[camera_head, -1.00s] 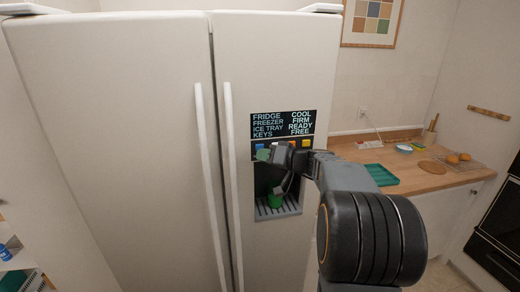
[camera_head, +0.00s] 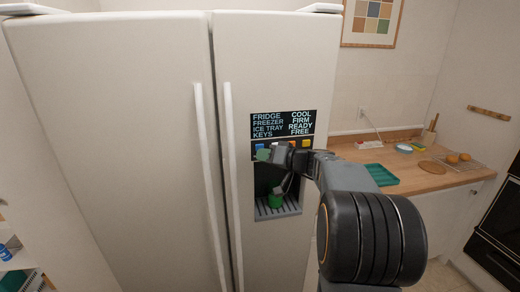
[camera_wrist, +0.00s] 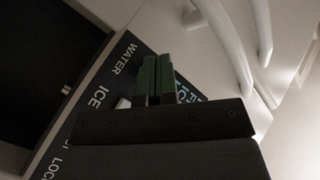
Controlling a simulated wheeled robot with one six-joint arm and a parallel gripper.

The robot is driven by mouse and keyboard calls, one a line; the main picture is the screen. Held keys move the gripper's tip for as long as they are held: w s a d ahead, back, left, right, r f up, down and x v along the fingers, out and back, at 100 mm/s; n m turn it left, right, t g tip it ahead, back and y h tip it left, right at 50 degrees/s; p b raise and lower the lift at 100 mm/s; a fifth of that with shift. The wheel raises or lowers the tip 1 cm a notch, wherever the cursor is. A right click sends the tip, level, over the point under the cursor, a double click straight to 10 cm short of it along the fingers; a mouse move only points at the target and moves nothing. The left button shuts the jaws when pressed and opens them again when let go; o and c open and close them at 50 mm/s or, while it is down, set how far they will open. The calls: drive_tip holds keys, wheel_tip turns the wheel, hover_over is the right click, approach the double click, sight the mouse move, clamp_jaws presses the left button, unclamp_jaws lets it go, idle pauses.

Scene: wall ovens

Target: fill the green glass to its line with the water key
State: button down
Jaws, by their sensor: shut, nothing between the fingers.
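The green glass (camera_head: 275,200) stands upright on the grate in the fridge's dispenser recess. Its line and any water in it are too small to make out. A row of small coloured keys sits above the recess; a blue key (camera_head: 260,146) is at its left end. In the wrist view the panel's WATER label (camera_wrist: 124,58) and ICE label (camera_wrist: 99,97) are readable. My gripper (camera_head: 263,155) is shut and empty, its green fingertips in front of the panel just below the blue key. In the wrist view the fingers (camera_wrist: 155,78) hide part of the panel; contact cannot be told.
A display (camera_head: 283,124) above the keys reads KEYS FREE. Long door handles (camera_head: 230,170) run left of the dispenser. A counter (camera_head: 440,178) at right holds a green tray (camera_head: 381,174), a bowl and other items. My arm covers the area right of the recess.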

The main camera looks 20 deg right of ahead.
drive_tip(key=shift+w, duration=0.1)
idle(0.3)
drive_tip(key=shift+w+d+b, duration=0.1)
drive_tip(key=shift+w+b, duration=0.2)
drive_tip(key=shift+b, duration=0.35)
drive_tip(key=shift+w+d, duration=0.1)
drive_tip(key=shift+w, duration=0.35)
idle(0.4)
drive_tip(key=shift+s+b, duration=0.2)
drive_tip(key=shift+b, duration=0.35)
drive_tip(key=shift+s+a+b, duration=0.2)
drive_tip(key=shift+s+b, duration=0.45)
drive_tip(key=shift+b, duration=0.05)
